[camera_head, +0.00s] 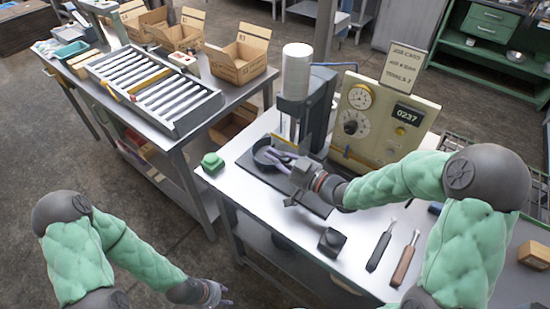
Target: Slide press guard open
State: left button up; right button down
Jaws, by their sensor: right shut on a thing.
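The press (293,105) stands on the right bench, a dark column with a white cylinder on top. A dark, round-rimmed part (262,152) sits at its base. My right gripper (281,160) reaches in from the right at the front of the press. It is shut on a part there that I take to be the press guard; the fingers hide most of it. My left gripper (222,301) hangs low at the bottom edge, off the benches. Its fingers are partly cut off, so I cannot tell whether they are open.
A control panel (383,120) with dials and a card stands right of the press. A green button box (212,163), a black block (332,241) and two handled tools (405,258) lie on the bench. A roller tray (150,88) and cardboard boxes (240,55) occupy the left table.

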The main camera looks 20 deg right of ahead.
notch_tip(320, 180, up, 5)
jog(key=p, duration=0.2)
jog(key=shift+r+p, duration=0.2)
jog(key=shift+p, duration=0.2)
jog(key=shift+f, duration=0.1)
jog(key=c, duration=1.4)
grip_release()
jog(key=shift+f, duration=0.1)
jog(key=shift+o, duration=0.2)
jog(key=v, duration=1.2)
